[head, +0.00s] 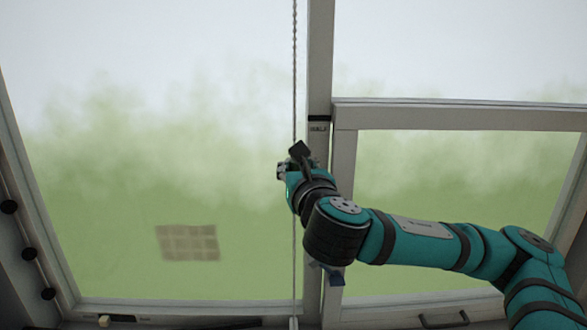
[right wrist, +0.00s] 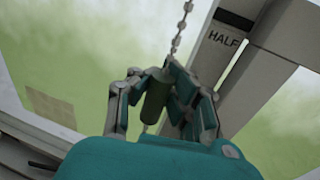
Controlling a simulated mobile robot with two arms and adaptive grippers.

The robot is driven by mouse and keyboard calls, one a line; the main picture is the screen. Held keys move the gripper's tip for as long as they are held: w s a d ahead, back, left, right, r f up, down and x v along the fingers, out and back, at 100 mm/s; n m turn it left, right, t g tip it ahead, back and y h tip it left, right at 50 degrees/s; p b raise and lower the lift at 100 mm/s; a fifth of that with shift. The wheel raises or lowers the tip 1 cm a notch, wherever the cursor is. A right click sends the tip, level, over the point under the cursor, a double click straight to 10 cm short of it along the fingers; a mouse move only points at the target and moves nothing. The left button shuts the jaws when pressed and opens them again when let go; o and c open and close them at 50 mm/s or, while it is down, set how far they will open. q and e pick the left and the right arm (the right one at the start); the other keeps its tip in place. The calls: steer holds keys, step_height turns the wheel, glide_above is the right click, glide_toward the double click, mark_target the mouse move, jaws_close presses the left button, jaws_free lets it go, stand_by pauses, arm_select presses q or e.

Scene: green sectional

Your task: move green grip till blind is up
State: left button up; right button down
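The green grip (right wrist: 156,97) is a dark green cylinder on a beaded chain, seen in the right wrist view. My right gripper (right wrist: 160,84) has its fingers on both sides of it and appears shut on it. In the head view my right gripper (head: 284,170) is at the chain (head: 294,60), just left of the window post and below the HALF mark (head: 318,129); the grip itself is mostly hidden there. The chain runs above and below the gripper. No blind fabric can be made out in front of the glass. My left gripper is out of view.
The window post (head: 318,70) stands close to the right of the chain. A smaller framed pane (head: 455,117) lies right of it, behind my right arm. A blurred tan gridded patch (head: 188,242) shows through the left pane. Dark round knobs (head: 29,254) line the left edge.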

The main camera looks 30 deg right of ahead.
steer(key=shift+r, duration=0.15)
steer(key=c, duration=1.8)
jaws_free()
steer(key=shift+c, duration=0.2)
steer(key=o, duration=0.7)
steer(key=shift+s+a+r, duration=0.2)
steer(key=shift+s, duration=0.3)
steer(key=shift+w+d+f, duration=0.15)
steer(key=shift+w, duration=0.15)
step_height(320, 180, up, 10)
steer(key=shift+s, duration=0.1)
